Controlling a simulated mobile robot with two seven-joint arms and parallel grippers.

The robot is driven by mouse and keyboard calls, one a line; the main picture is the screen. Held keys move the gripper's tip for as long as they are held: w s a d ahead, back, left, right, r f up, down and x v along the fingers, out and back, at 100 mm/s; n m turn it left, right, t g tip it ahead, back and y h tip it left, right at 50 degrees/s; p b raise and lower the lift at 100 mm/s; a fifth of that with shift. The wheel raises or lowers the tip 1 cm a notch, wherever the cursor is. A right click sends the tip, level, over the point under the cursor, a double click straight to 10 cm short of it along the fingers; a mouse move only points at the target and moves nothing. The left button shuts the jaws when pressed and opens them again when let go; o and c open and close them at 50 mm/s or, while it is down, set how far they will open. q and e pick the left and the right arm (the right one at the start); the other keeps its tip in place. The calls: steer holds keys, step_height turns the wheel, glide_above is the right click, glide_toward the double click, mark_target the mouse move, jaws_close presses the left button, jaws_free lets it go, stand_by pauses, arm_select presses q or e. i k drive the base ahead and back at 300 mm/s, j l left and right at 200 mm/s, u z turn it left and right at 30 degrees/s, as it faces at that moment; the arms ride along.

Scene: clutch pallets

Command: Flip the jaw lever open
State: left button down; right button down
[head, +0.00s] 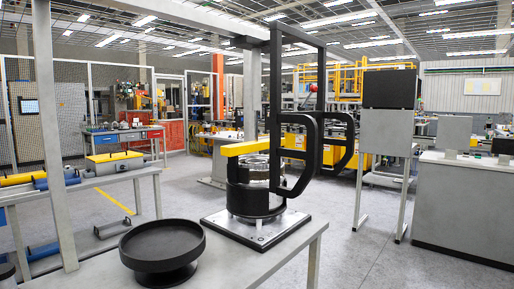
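A black lifting tool (276,95) with an upright frame and two looped handles (297,158) stands over a metal and black cylindrical part (252,199). A yellow bar (246,148) runs level across the top of this part and reaches out to the left. I cannot tell for sure which piece is the jaw lever; no separate lever stands out, and the black handle hides some of the right side. The cylindrical part sits on a square metal plate (222,221) on the bench. Neither of my grippers is in view.
A round black dish-like stand (162,248) is at the front of the grey bench (237,268), left of the plate. A grey post (48,130) rises at the left. A dark screen (389,88) on a stand is at the right. Open floor (355,255) lies right of the bench.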

mark_target(313, 88)
steer(key=i+l+u, duration=0.15)
steer(key=l, duration=0.25)
steer(key=i+l+u, duration=0.1)
steer(key=i+l, duration=0.25)
steer(key=i+l+u, duration=0.15)
steer(key=l, duration=0.4)
steer(key=i+l+u, duration=0.15)
steer(key=i+l, duration=0.15)
steer(key=l, duration=0.2)
steer(key=i+l+u, duration=0.1)
steer(key=l, duration=0.4)
steer(key=i+l+u, duration=0.15)
steer(key=l, duration=0.35)
steer(key=i+l+u, duration=0.1)
steer(key=l, duration=0.45)
steer(key=i+l+u, duration=0.15)
steer(key=l, duration=0.4)
